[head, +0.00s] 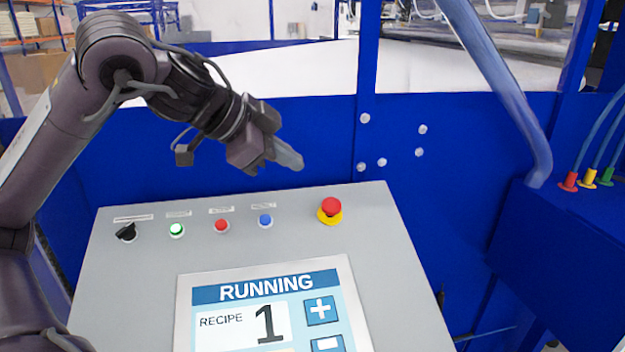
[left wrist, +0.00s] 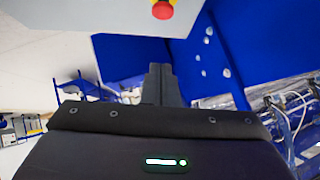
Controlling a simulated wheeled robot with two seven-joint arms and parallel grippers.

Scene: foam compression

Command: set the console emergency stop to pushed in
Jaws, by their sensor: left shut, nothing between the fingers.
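The console emergency stop (head: 330,208) is a red mushroom button on a yellow base, at the upper right of the grey console panel (head: 150,290). It also shows at the top edge of the left wrist view (left wrist: 162,9). My left gripper (head: 298,163) is shut and empty, above the panel's far edge, up and to the left of the emergency stop and apart from it. Its closed fingers also show in the left wrist view (left wrist: 160,70). My right gripper is in neither view. The console screen (head: 270,310) reads RUNNING, RECIPE 1.
A black selector knob (head: 126,232), a green button (head: 177,230), a red button (head: 222,226) and a blue button (head: 265,221) line the panel left of the emergency stop. A blue machine frame (head: 440,210) stands behind, with a slanted pipe (head: 500,80) at right.

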